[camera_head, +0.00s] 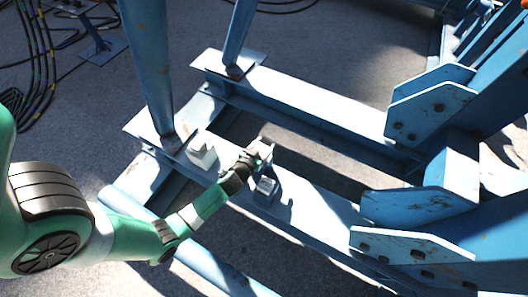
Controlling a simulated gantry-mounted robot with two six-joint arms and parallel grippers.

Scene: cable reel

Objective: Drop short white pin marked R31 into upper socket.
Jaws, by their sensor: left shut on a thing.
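My left gripper (262,152) reaches in from the left over the near blue beam and is shut on a small pale piece at its tip. That piece is too small to read, so I cannot tell whether it carries the mark R31. A whitish block (201,153) stands on the same beam to the left of the gripper. A smaller grey block (265,187) sits on the beam just below the gripper in the picture. I cannot make out an opening in either block, nor tell which is the upper socket. My right gripper is out of view.
Blue slanting posts (150,70) rise from the beams at the left. Bolted blue brackets (432,105) and large frame plates crowd the right side. Dark cables (35,60) lie on the grey floor at the upper left. The far blue beam (310,97) is bare.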

